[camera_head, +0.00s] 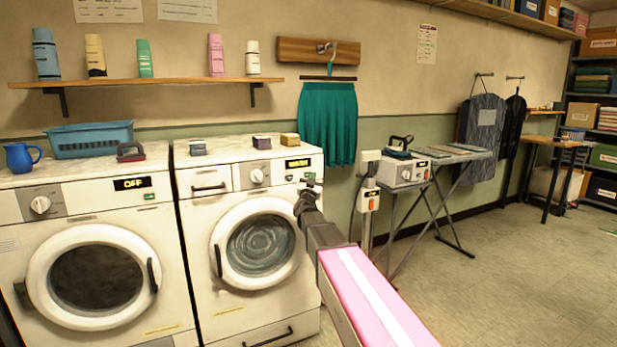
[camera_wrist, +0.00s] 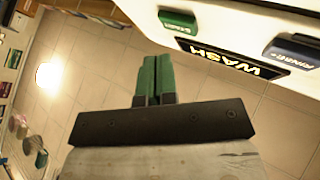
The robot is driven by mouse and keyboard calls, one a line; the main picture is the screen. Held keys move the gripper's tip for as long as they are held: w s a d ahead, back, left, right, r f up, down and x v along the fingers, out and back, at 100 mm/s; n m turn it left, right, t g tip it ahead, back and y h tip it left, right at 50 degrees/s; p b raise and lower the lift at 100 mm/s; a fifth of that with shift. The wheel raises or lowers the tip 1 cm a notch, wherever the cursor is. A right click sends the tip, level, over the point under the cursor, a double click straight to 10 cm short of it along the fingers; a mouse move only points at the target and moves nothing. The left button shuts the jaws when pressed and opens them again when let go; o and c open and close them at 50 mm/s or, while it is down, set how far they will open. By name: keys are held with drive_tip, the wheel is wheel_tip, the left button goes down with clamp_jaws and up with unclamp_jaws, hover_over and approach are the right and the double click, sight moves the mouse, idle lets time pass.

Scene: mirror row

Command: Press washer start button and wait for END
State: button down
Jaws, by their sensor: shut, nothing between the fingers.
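The right washer (camera_head: 205,240) has its round door (camera_head: 258,243) shut, with swirling grey water behind the glass. Its display (camera_head: 298,163) shows yellow letters; in the wrist view the display (camera_wrist: 232,60) reads WASH. A green button (camera_wrist: 178,21) sits on one side of it and a blue-grey button marked RINSE+ (camera_wrist: 292,50) on the other. My gripper (camera_head: 309,184) is at the panel's right end, just below the display. In the wrist view its green fingers (camera_wrist: 154,78) are shut together and empty, apart from the green button in the picture.
A second washer (camera_head: 100,215) on the left shows OFF. A blue basket (camera_head: 90,140), a blue jug (camera_head: 21,157) and small boxes stand on top. An ironing board (camera_head: 455,158) and a post with a switch box (camera_head: 369,200) stand right of the washers. The floor (camera_head: 500,270) at right is clear.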

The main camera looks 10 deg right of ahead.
drive_tip(key=s, duration=0.2)
drive_tip(key=s+d, duration=0.1)
drive_tip(key=s, duration=0.1)
drive_tip(key=shift+d, duration=0.2)
idle(0.5)
drive_tip(key=s+a+f+n+g+y, duration=0.25)
drive_tip(key=s+f+g+y, duration=0.25)
drive_tip(key=f, duration=0.6)
drive_tip(key=s+a+f+n+g+y, duration=0.2)
drive_tip(key=s+f+n+g+y, duration=0.25)
drive_tip(key=f, duration=0.75)
drive_tip(key=s+d+f+g, duration=0.1)
drive_tip(key=s+f+g, duration=0.3)
drive_tip(key=s, duration=0.4)
drive_tip(key=s+d+f+g+h, duration=0.1)
drive_tip(key=s+f+g, duration=0.3)
drive_tip(key=s, duration=0.5)
drive_tip(key=s+d+f+g, duration=0.2)
drive_tip(key=s+f+g, duration=0.2)
drive_tip(key=s+f, duration=0.2)
drive_tip(key=s, duration=0.2)
drive_tip(key=shift+s+d+f+g, duration=0.15)
drive_tip(key=shift+s+f+g, duration=0.05)
drive_tip(key=shift+s+g, duration=0.15)
drive_tip(key=shift+h, duration=0.25)
idle(1.5)
